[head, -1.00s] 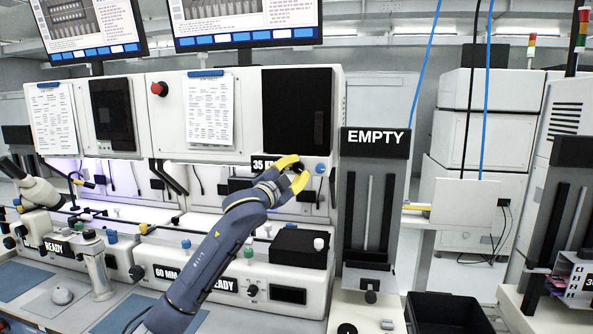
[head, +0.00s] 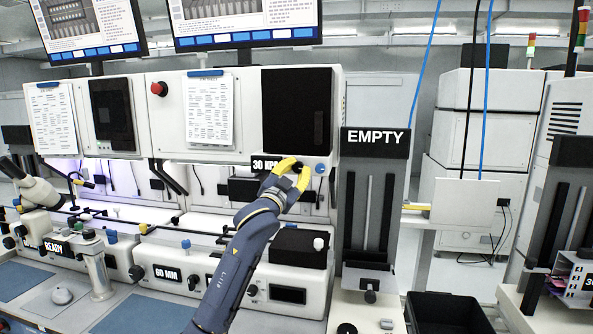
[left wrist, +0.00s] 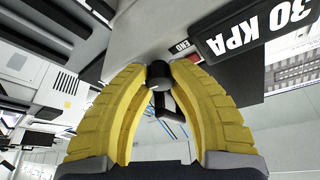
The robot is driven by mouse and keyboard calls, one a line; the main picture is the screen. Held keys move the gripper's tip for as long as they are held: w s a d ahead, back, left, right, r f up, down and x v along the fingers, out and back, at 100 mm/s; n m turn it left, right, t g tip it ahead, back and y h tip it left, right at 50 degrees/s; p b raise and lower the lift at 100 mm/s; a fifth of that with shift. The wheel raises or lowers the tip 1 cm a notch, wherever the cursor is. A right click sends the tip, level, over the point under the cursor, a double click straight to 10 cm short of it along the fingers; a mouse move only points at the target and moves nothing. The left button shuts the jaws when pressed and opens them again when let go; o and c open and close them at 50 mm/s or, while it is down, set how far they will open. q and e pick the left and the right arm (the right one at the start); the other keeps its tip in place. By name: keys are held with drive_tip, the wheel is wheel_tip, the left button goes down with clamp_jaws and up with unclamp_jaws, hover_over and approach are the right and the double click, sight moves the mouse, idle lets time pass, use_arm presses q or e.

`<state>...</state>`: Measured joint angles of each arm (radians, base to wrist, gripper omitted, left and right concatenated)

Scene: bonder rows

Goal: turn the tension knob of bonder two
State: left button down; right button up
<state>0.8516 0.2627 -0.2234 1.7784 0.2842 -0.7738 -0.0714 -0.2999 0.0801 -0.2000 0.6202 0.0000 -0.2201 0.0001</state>
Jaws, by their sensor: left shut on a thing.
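The tension knob (left wrist: 160,75) is a small black cylinder in the left wrist view. It sits on the white front of bonder two, under the dark door panel (head: 296,110). My left gripper (head: 297,169) has yellow fingers and is shut on the knob, with a fingertip on each side in the left wrist view (left wrist: 157,72). In the head view the fingers largely hide the knob. A black label (head: 265,163) beside it starts with "30 KPA"; it reads "30 KPA" in the left wrist view (left wrist: 255,30). My right gripper is not in view.
A blue button (head: 320,169) is just right of the fingers. A tall rack labelled "EMPTY" (head: 376,143) stands to the right, with a black bin (head: 448,312) below. A red button (head: 158,89) is at the upper left. A microscope (head: 35,185) is at far left.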

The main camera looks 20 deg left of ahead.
use_arm(q)
drive_tip(key=shift+n+y, duration=0.4)
drive_tip(key=shift+n, duration=0.1)
drive_tip(key=c, duration=1.1)
unclamp_jaws()
drive_tip(key=shift+o, duration=0.2)
